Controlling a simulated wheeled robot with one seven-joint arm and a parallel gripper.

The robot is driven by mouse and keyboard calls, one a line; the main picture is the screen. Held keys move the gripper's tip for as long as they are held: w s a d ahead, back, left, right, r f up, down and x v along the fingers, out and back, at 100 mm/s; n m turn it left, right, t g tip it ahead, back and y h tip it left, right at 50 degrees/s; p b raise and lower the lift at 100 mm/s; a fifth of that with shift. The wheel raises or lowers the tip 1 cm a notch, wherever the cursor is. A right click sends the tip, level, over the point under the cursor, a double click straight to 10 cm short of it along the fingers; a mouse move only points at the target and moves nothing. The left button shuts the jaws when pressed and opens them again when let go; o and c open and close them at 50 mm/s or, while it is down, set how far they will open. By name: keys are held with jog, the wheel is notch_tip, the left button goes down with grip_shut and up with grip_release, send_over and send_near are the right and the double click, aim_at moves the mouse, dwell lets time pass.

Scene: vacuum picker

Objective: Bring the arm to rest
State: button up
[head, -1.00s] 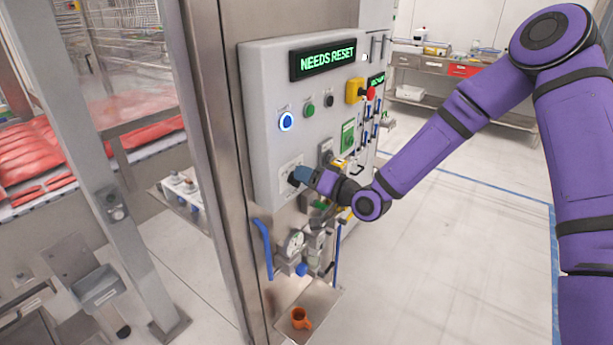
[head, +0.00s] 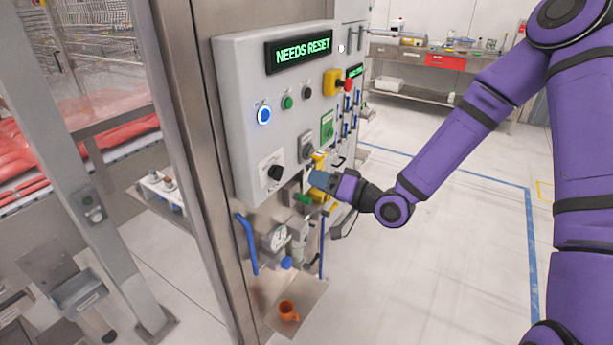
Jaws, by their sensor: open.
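My purple arm reaches in from the right in the head view. My gripper (head: 322,181) is to the right of the black rotary knob (head: 275,173) on the grey control panel (head: 232,85) and apart from it. It appears empty; its fingertips are small and seen from behind. The panel's display (head: 300,50) reads "NEEDS RESET" in green. A blue ring-lit button (head: 264,115) glows on the panel's left side.
A green button (head: 288,102), a black button (head: 307,92) and a red emergency button on a yellow base (head: 331,82) are on the panel. A pressure gauge (head: 276,238) and blue-handled fittings sit below. An orange cup (head: 288,311) stands on a metal shelf. Floor at right is clear.

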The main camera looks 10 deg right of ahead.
jog(key=shift+s+d, duration=0.3)
jog(key=shift+d, duration=0.05)
jog(key=s+d+r+n+g+h, duration=0.1)
jog(key=s+d+r+h, duration=0.2)
jog(key=d+r+h, duration=0.4)
jog(key=s+d+r+n+g+h, duration=0.1)
jog(key=s+d+r+g+h, duration=0.15)
jog(key=d+r+h, duration=0.4)
jog(key=s+d+r+m, duration=0.1)
jog(key=s+d+r, duration=0.1)
jog(key=s, duration=0.5)
jog(key=s+d+r+m+g, duration=0.1)
jog(key=s+r, duration=0.3)
jog(key=s, duration=0.4)
jog(key=s+d+r+m+g, duration=0.1)
jog(key=s+d+r, duration=0.2)
jog(key=s, duration=0.5)
jog(key=shift+r+h, duration=0.25)
jog(key=shift+h, duration=0.1)
